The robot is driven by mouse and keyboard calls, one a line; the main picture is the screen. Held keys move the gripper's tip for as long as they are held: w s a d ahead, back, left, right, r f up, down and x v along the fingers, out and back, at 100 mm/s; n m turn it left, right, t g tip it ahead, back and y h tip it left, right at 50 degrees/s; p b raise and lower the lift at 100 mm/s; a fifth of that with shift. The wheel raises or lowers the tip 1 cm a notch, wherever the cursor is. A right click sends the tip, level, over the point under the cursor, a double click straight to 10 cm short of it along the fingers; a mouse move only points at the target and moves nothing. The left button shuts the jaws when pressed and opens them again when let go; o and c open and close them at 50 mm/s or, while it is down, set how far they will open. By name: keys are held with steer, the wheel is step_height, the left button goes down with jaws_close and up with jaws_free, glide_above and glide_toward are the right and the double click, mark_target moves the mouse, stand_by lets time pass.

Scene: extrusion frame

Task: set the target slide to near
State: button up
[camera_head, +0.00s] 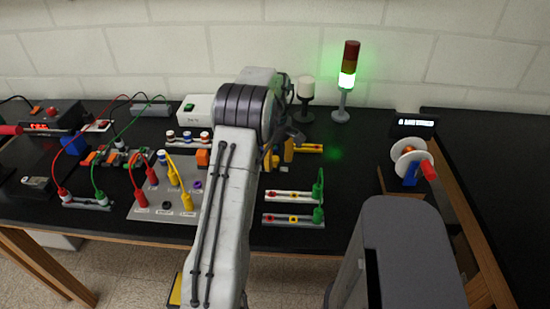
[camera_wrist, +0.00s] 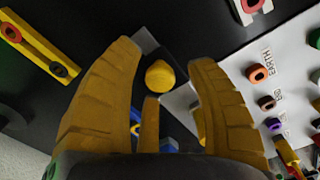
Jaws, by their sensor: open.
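My gripper (camera_head: 279,158) is open above the black bench, its two yellow fingers pointing down. In the wrist view my gripper (camera_wrist: 168,72) has its fingers spread on either side of a round yellow knob (camera_wrist: 160,76). The knob lies between the fingertips with a gap to each side, and a grey piece (camera_wrist: 146,41) shows beside it. I cannot tell for certain whether this knob belongs to the target slide. The arm hides part of the bench around it in the head view.
A yellow strip with sockets (camera_wrist: 40,48) lies left of the fingers in the wrist view. A light panel with labelled sockets (camera_wrist: 285,75) is to the right. A lit signal tower (camera_head: 347,80) stands behind. A spool (camera_head: 411,160) stands to the right. Two strips with green plugs (camera_head: 293,218) lie in front.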

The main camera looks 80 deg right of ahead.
steer(key=shift+f, duration=0.1)
steer(key=shift+c, duration=0.2)
jaws_close()
stand_by(0.4)
